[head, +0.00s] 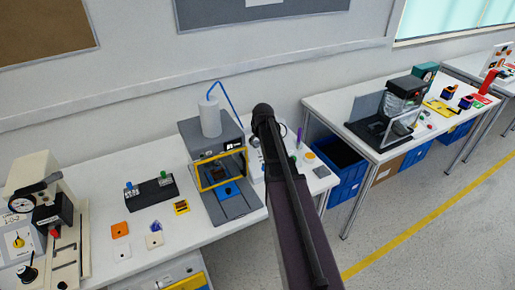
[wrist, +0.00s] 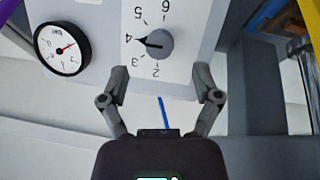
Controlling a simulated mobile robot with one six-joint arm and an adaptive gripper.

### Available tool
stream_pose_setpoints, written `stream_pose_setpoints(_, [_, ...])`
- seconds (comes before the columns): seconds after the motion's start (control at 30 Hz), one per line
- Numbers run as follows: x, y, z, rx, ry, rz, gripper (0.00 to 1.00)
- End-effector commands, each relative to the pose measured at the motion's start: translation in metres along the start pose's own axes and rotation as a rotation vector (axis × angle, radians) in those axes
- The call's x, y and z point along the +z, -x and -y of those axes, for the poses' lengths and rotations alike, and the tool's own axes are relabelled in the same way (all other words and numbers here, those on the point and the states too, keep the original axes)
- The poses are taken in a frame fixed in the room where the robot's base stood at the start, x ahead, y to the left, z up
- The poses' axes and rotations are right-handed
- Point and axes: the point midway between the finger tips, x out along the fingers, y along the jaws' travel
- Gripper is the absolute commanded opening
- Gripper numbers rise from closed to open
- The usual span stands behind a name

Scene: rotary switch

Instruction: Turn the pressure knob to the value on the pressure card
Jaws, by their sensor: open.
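The pressure knob (wrist: 158,44) is a round grey knob on a white dial plate in the wrist view. Its dark pointer is directed at about 4; the printed numbers appear upside down. A round gauge (wrist: 62,49) with a red needle is left of the dial. My gripper (wrist: 162,78) is open, its fingertips apart and just short of the knob, one on each side below it in the picture. In the head view my arm covers the area where the gripper works. I cannot pick out the pressure card in either view.
A machine with a yellow frame (head: 221,169) and a white cylinder stands left of my arm. A press-like machine with its own gauge (head: 20,204) is at the far left. Small blocks and an orange tile (head: 120,230) lie between. A blue bin (head: 341,165) is to the right.

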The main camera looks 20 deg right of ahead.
Motion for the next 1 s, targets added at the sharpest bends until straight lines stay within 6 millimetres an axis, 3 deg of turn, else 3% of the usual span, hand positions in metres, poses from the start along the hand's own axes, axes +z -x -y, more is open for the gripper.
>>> stream_pose_setpoints(0.5, [0.001,-0.044,0.0,0.0,-0.001,0.0,0.81])
stream_pose_setpoints(1.0, [0.001,-0.051,-0.001,0.001,-0.001,0.0,0.81])
